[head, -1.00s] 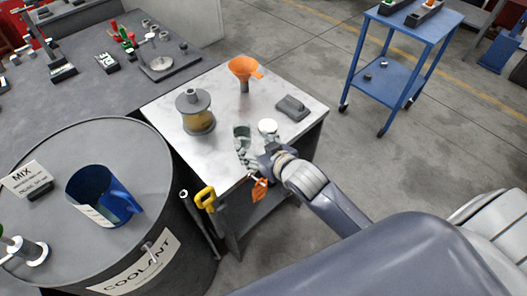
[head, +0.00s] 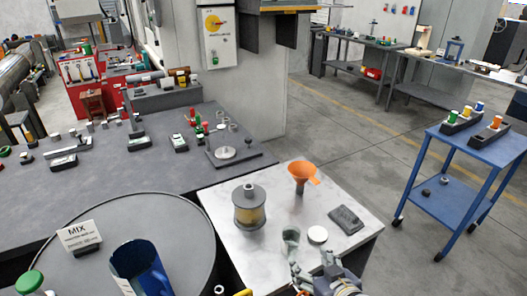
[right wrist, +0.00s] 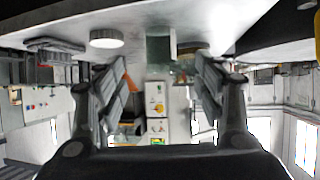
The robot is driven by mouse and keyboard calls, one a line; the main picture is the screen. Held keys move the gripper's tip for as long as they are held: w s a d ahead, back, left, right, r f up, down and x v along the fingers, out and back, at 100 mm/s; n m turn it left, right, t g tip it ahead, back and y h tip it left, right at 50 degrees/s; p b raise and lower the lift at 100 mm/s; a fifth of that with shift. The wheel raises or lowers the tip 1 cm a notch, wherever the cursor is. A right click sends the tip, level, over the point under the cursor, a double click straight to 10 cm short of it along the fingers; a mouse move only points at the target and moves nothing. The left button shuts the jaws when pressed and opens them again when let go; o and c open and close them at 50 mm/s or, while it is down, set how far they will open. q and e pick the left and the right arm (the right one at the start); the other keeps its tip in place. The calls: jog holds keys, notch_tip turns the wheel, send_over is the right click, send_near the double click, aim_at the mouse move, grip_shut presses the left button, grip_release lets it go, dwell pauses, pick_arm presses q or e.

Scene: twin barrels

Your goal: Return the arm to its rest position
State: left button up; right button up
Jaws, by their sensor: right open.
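My right gripper (head: 312,268) shows at the bottom edge of the head view, at the near edge of the small light-topped table (head: 275,262). Its fingers are apart with nothing between them touching. The right wrist view, upside down, also shows the spread fingers (right wrist: 160,80). A grey-green cup (head: 290,240) and a round white lid (head: 317,235) stand on the table just beyond the gripper. They also show in the wrist view, the cup (right wrist: 160,50) and the lid (right wrist: 106,39). Most of my right arm is out of the head view. My left gripper is not in view.
A spool-like canister (head: 249,212), an orange funnel (head: 303,176) and a dark block (head: 346,219) stand on the small table. A large drum (head: 185,225) with a blue jug (head: 140,268) is at left. A blue cart (head: 452,200) stands right, with open floor between.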

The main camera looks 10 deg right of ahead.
jog(key=s+d+f+g+h, duration=0.1)
jog(key=s+f+g, duration=0.3)
jog(key=s, duration=0.6)
jog(key=s+d+f+g+h, duration=0.1)
jog(key=s+f+g, duration=0.3)
jog(key=s, duration=0.6)
notch_tip(320, 180, down, 26)
jog(key=s+r+g, duration=0.1)
jog(key=s+g, duration=0.1)
jog(key=s+d+f+g, duration=0.1)
jog(key=s+d+f, duration=0.1)
jog(key=s+f, duration=1.5)
jog(key=shift+s+d+f, duration=0.15)
jog(key=shift+d+f, duration=0.15)
jog(key=shift+f, duration=0.15)
